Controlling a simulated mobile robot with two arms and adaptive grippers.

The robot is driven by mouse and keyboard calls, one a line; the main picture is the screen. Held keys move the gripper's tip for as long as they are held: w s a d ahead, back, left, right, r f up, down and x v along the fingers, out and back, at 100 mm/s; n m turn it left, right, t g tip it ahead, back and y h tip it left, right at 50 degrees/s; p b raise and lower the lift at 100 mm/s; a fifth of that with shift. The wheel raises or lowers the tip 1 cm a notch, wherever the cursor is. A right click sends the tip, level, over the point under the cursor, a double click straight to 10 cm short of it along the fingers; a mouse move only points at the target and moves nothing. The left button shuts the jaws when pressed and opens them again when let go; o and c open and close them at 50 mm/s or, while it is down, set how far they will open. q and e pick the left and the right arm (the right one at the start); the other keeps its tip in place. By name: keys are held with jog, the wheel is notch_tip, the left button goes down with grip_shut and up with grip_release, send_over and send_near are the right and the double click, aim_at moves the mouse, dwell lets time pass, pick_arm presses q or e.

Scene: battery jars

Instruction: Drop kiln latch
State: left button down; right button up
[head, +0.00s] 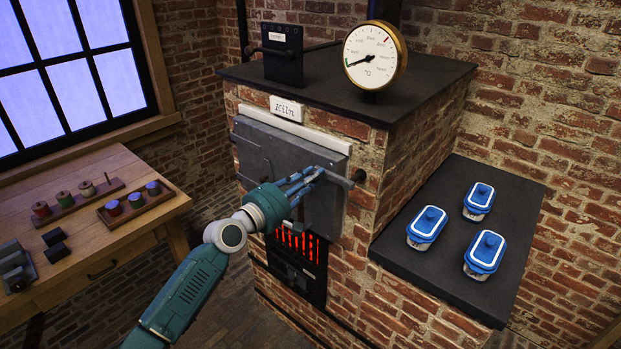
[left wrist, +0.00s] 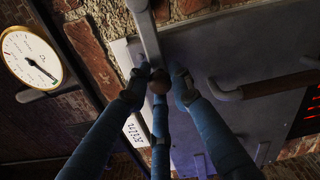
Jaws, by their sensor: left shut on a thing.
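The kiln's grey metal door (head: 262,150) is closed in the brick front. A grey latch bar (head: 342,181) lies roughly level across the door's right edge, its outer end by the brick. My left gripper (head: 308,180) is shut on the latch near its inner end. In the left wrist view, the fingers (left wrist: 160,82) close around a brown knob at the end of the latch bar (left wrist: 145,30). The door (left wrist: 225,60) fills the right of that view. My right gripper is not in view.
A dial gauge (head: 373,57) and a dark lever box (head: 282,55) stand on the kiln top. Blue-lidded jars (head: 428,224) sit on the dark side shelf (head: 405,262). A wooden bench (head: 60,290) with racks is at left. Red bars glow in the grate (head: 297,243) below the door.

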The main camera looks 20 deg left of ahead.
pick_arm(q)
jog(key=shift+s+d+f, duration=0.1)
jog(key=shift+d+f, duration=0.1)
jog(key=shift+f, duration=0.1)
jog(key=c, duration=1.6)
grip_release()
jog(key=shift+c, duration=0.2)
jog(key=shift+o, duration=0.6)
jog(key=shift+r, duration=0.15)
jog(key=v, duration=1.2)
